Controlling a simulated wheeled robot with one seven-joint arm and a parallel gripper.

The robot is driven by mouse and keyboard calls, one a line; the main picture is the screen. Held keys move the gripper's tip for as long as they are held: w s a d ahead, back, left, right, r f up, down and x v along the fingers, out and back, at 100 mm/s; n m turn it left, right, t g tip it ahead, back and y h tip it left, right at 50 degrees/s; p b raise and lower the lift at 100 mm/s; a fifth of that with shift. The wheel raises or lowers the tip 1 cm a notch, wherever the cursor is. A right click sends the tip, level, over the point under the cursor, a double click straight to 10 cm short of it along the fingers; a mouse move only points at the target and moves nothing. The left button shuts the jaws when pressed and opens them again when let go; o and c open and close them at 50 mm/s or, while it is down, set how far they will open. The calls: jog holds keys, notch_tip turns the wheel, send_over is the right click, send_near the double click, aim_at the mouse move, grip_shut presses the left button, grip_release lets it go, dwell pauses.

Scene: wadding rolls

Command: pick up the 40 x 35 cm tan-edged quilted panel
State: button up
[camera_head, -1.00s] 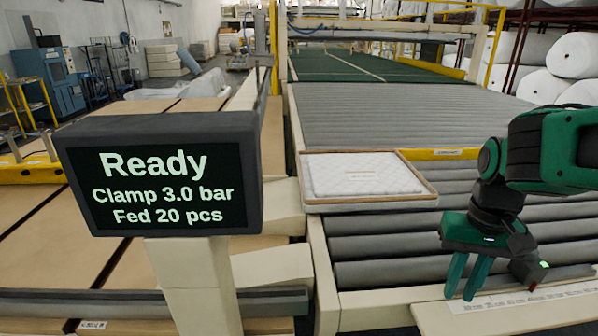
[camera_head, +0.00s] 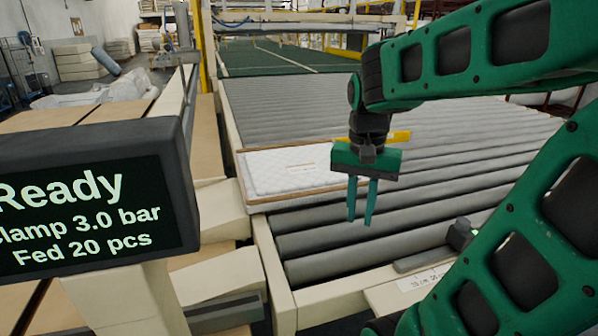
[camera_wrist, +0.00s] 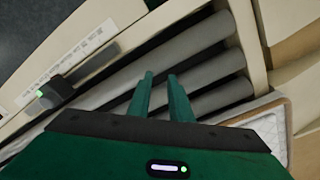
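The tan-edged quilted panel (camera_head: 288,170) is a white quilted rectangle with a small label, lying flat on the grey rollers near their left end. Its right end is hidden behind my gripper in the head view. In the wrist view a corner of the panel (camera_wrist: 270,122) shows at the right, partly hidden by my gripper's body. My gripper (camera_head: 361,222) points down over the rollers, to the right of and nearer than most of the panel. Its two green fingers are apart with nothing between them, as the wrist view also shows (camera_wrist: 160,78).
A display screen (camera_head: 88,208) stands at the left on a cream post. The grey roller bed (camera_head: 330,245) has free room in front of the panel. A cream front rail (camera_head: 390,295) carries a ruler strip (camera_head: 425,278) and a small dark device with a green light (camera_head: 461,234).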

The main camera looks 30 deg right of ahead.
aim_at(309, 191)
jog(key=w+d+r+m, duration=0.1)
jog(key=w+r+m, duration=0.3)
jog(key=w, duration=0.6)
jog(key=w+r+m, duration=0.2)
jog(key=w+m, duration=0.4)
jog(key=w, duration=0.4)
jog(key=shift+f, duration=5.2)
jog(key=shift+w, duration=0.1)
grip_shut()
